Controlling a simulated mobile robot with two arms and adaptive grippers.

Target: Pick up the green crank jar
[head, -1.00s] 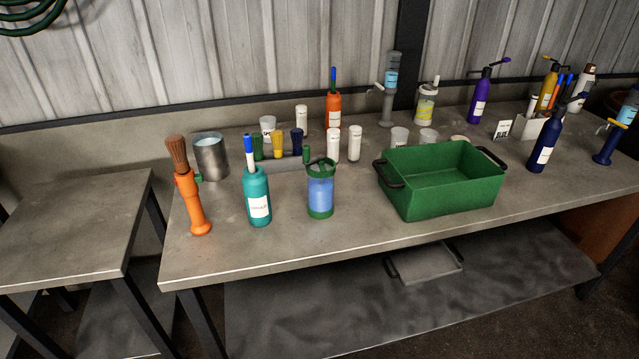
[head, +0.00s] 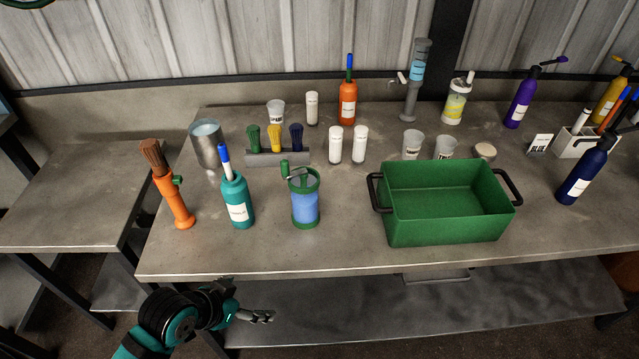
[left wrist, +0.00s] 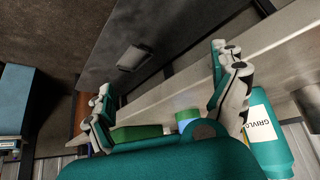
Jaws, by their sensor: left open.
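The green crank jar (head: 305,204) stands upright on the workbench. It has a green rim and base, a blue see-through body and a crank on its lid with a green knob. My left gripper (head: 262,316) is in front of the bench's front edge, below and left of the jar, apart from it. In the left wrist view the left gripper (left wrist: 168,82) has its fingers wide apart with nothing held. A small blue and green part of the jar (left wrist: 187,118) shows between the fingers; the rest is hidden. My right gripper is not in view.
A teal bottle (head: 237,204) with a blue tip stands close left of the jar, and an orange brush holder (head: 175,200) further left. A green bin (head: 445,215) with black handles is to the right. A brush rack (head: 277,157) is behind. Bench space in front of the jar is clear.

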